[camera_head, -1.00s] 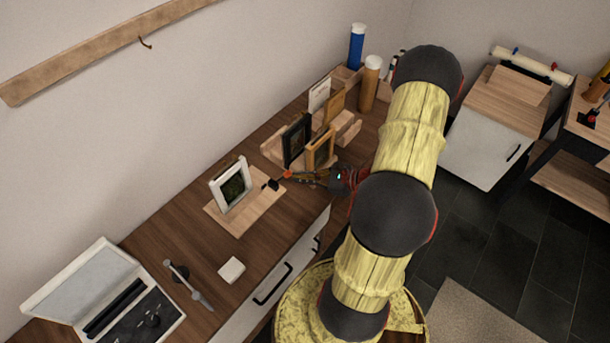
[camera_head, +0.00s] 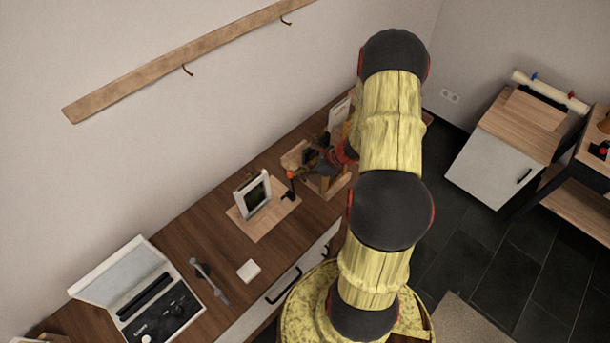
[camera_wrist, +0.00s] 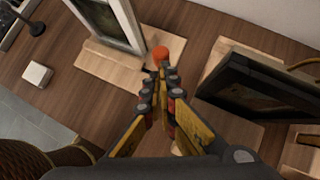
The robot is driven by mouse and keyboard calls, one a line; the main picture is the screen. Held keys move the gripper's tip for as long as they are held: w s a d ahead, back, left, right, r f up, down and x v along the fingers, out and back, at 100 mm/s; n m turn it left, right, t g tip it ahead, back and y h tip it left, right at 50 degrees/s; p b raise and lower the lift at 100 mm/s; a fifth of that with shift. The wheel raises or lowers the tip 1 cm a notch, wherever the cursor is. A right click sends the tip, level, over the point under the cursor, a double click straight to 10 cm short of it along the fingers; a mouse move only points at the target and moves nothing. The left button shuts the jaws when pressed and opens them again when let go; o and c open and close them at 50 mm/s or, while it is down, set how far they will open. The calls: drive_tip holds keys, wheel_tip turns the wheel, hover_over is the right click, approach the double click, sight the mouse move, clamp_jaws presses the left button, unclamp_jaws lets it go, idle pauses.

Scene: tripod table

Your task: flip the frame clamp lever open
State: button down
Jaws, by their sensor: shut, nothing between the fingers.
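The white picture frame (camera_head: 253,198) stands on a light wooden board (camera_head: 272,226). To its right a black clamp (camera_head: 288,194) carries a lever with an orange tip (camera_head: 291,174), which looks raised. In the wrist view, the orange tip (camera_wrist: 160,55) is just beyond my fingertips and the white frame (camera_wrist: 136,22) is up and left of them. My gripper (camera_wrist: 164,72) is shut and empty, its fingertips right beside the lever. I cannot tell whether they touch. My gripper (camera_head: 298,174) is also right of the lever in the head view.
A dark frame (camera_wrist: 262,92) stands close right of my gripper in the wrist view. A white block (camera_head: 248,271), a grey tool (camera_head: 210,281) and an open case (camera_head: 150,300) lie to the left. Bare tabletop lies between them and the board.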

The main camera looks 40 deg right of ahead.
drive_tip(key=shift+w, duration=0.2)
drive_tip(key=shift+r, duration=0.1)
idle(0.4)
drive_tip(key=v, duration=1.2)
